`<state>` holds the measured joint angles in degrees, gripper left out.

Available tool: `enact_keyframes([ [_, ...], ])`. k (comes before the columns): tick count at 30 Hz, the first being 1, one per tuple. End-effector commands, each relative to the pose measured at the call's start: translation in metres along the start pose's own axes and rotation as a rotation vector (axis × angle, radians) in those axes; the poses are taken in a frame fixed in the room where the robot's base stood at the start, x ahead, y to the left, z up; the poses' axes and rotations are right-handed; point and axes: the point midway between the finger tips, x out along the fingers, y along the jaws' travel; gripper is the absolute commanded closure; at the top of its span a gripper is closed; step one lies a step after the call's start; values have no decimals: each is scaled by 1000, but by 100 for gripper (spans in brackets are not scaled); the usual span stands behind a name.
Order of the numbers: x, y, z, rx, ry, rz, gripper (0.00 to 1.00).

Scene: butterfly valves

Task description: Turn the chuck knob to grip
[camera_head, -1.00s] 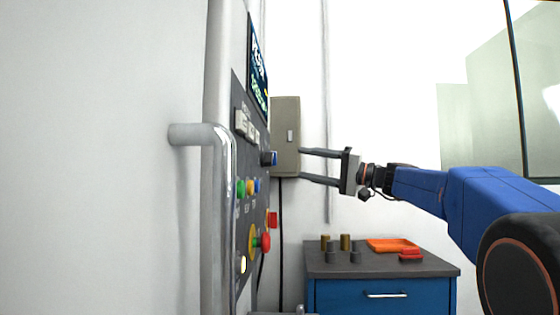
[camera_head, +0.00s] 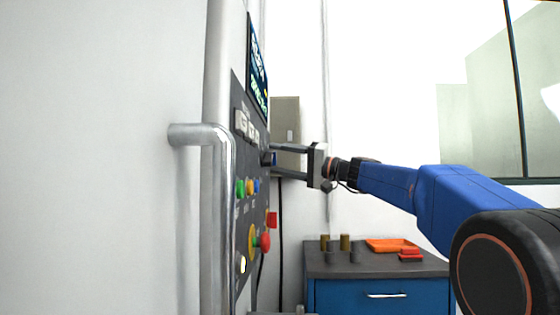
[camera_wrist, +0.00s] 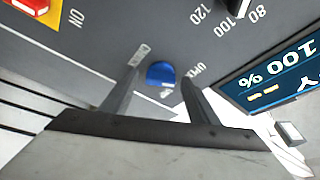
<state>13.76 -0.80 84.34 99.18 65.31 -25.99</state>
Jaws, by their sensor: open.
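The chuck knob is a small blue knob (camera_wrist: 161,75) on the dark control panel, between labels, one of which reads OPEN. In the wrist view it sits between the two fingers of my gripper (camera_wrist: 160,85), with a gap on each side. In the head view my gripper (camera_head: 273,161) reaches left to the panel (camera_head: 244,120), its fingers one above the other. The knob (camera_head: 269,158) is partly hidden there by the fingers. My gripper is open, and the fingertips are at or close to the panel face; contact cannot be told.
Coloured buttons (camera_head: 246,187) and a red mushroom button (camera_head: 264,242) are lower on the panel. A screen (camera_head: 257,65) is above. A metal handle (camera_head: 222,200) stands at left. A blue cabinet (camera_head: 380,295) with an orange tray (camera_head: 392,245) stands below right.

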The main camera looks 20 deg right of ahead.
Motion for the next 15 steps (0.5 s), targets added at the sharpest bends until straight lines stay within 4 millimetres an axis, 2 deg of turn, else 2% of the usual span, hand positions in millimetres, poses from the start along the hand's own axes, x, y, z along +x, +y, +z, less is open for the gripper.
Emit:
enact_keyframes([
  [1, 0, 0, 0, 0, 0, 0, 45],
  [6, 0, 0, 0, 0, 0, 0, 86],
  [15, 0, 0, 0, 20, 0, 8, 86],
])
